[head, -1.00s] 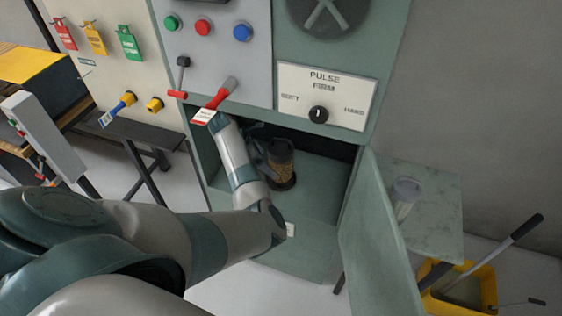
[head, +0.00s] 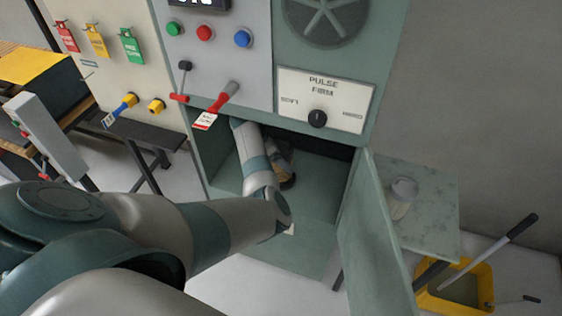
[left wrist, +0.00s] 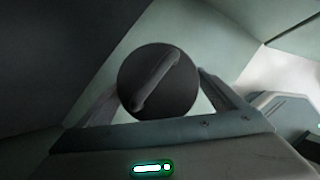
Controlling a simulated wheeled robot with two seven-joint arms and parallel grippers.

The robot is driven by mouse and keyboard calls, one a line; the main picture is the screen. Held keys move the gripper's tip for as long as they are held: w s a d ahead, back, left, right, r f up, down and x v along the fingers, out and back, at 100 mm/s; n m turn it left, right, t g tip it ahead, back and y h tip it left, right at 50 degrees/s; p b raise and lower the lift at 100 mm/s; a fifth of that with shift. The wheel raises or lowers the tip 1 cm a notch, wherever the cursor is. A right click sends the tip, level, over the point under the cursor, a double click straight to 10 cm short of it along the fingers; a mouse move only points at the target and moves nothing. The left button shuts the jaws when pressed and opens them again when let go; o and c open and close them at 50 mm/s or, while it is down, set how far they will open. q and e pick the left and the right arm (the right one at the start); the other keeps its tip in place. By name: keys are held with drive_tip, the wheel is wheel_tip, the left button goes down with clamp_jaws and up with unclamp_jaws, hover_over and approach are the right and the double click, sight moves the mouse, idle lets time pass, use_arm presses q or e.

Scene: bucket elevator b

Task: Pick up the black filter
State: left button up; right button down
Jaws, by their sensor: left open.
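The black filter (head: 287,181) stands on the floor of the open green cabinet. In the head view my left arm hides most of it, and only a brownish lower part and dark base show. In the left wrist view the filter's round dark top (left wrist: 185,92) with a bar handle across it fills the middle. My left gripper (left wrist: 160,84) is open, with one finger on each side of that top. I cannot tell whether the fingers touch it. My right gripper is not in view.
The cabinet door (head: 375,235) hangs open on the right. A side table (head: 435,195) with a clear cup (head: 402,195) stands beyond it, near a yellow bucket (head: 455,290). A red-handled lever (head: 222,98) with a tag hangs above the opening.

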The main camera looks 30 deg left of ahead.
use_arm(q)
drive_tip(key=shift+f, duration=0.35)
drive_tip(key=c, duration=1.4)
drive_tip(key=shift+w+r, duration=0.1)
drive_tip(key=shift+r, duration=0.1)
drive_tip(key=shift+r+b, duration=0.45)
drive_tip(key=s+a+b, duration=0.1)
drive_tip(key=s+a, duration=0.2)
drive_tip(key=s, duration=0.2)
drive_tip(key=s+a+b, duration=0.2)
drive_tip(key=s+a, duration=0.1)
drive_tip(key=s, duration=0.2)
drive_tip(key=s+a+b, duration=0.1)
drive_tip(key=s+a, duration=0.2)
drive_tip(key=s, duration=0.2)
drive_tip(key=shift+s+a+r+b, duration=0.15)
drive_tip(key=shift+s+a+b, duration=0.05)
drive_tip(key=shift+b, duration=0.15)
